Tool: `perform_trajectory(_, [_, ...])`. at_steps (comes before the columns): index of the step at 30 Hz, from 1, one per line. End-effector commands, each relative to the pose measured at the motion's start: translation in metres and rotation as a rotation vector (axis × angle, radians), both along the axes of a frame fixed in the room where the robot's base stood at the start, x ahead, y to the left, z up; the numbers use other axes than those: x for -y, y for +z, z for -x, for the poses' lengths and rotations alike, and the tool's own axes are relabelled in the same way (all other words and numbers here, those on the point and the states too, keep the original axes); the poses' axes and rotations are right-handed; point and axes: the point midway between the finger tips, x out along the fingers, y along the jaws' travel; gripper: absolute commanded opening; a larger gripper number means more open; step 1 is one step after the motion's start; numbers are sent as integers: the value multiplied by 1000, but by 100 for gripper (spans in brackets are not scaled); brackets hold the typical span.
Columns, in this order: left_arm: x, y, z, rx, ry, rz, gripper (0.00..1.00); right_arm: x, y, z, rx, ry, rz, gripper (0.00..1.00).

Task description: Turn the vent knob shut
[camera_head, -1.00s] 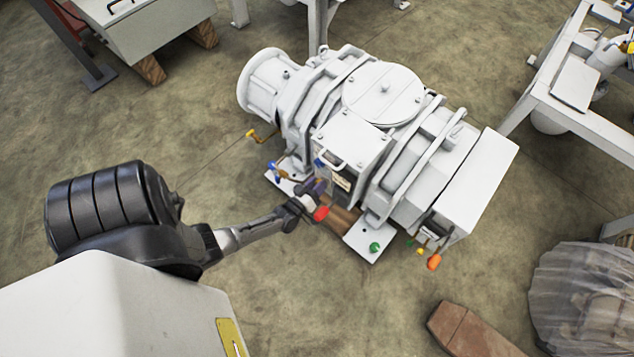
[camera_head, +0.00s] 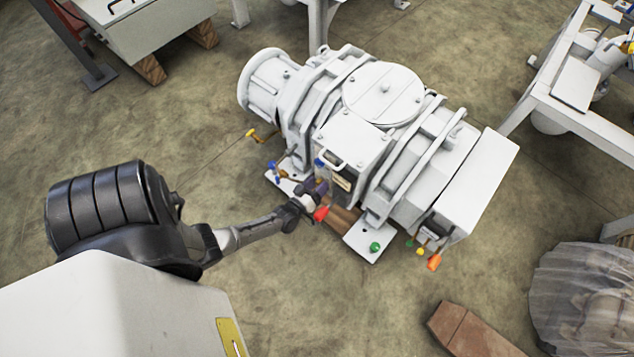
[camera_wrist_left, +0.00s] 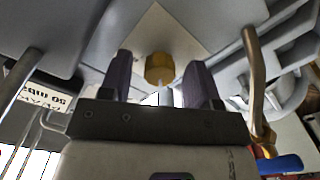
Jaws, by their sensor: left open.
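The white screw vacuum pump (camera_head: 385,92) stands in the middle of the head view. A brass-coloured knob (camera_wrist_left: 159,69) sticks out of a pale plate on it in the wrist view; it appears to be the vent knob. My left gripper (camera_wrist_left: 160,62) is open, with one dark finger on each side of the knob in that view. I cannot tell whether the fingers touch it. In the head view the left gripper (camera_head: 318,190) is at the pump's front, and the knob is hidden there. My right gripper is not in view.
A red knob (camera_head: 321,213) is close beside the left gripper. A green knob (camera_head: 375,247) and an orange handle (camera_head: 434,262) are to the right. A metal pipe (camera_wrist_left: 254,75) runs right of the fingers.

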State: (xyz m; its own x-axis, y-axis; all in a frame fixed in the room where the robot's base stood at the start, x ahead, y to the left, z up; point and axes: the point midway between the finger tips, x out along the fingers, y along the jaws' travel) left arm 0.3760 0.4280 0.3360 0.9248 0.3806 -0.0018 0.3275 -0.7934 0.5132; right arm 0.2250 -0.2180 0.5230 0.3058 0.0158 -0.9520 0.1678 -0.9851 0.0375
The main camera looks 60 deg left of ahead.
Motion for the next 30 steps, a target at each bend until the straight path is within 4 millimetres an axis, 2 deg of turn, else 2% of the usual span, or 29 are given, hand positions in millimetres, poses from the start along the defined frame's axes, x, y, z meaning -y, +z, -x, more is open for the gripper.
perform_trajectory(5, [0,1,0,1,1,0,56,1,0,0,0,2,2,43])
perform_trajectory(10, [6,2,13,-2,0,1,56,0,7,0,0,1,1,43])
perform_trajectory(21, [33,3,79,-3,0,1,56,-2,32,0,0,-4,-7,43])
perform_trajectory(30, [48,1,117,-1,0,1,56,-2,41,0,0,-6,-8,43])
